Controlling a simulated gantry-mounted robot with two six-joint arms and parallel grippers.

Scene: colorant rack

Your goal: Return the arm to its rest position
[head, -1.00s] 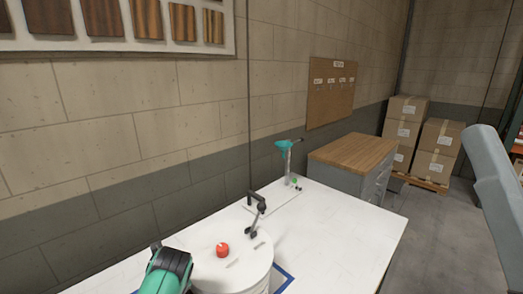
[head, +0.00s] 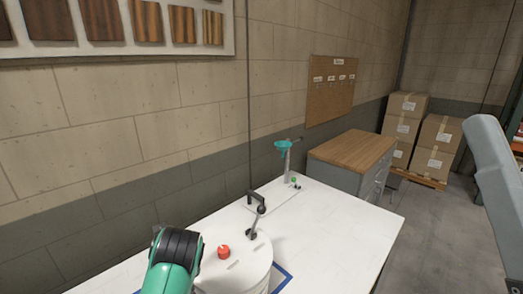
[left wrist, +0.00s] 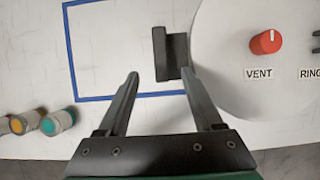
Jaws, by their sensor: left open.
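My left arm (head: 172,265), teal and black, rises from the bottom edge of the head view, left of the white round drum (head: 262,265). Its fingers are hidden there. In the left wrist view my left gripper (left wrist: 160,76) is open, its two dark fingers spread. A black block-like part (left wrist: 170,54) shows beyond the fingertips, beside the drum (left wrist: 225,60). I cannot tell whether it touches a finger. Nothing is clearly held. My right gripper is not in view.
The drum top carries a red knob (head: 223,252), labelled VENT in the wrist view. A black jointed fixture (head: 258,203) and a teal funnel stand (head: 283,147) stand behind. The white table's right side is clear.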

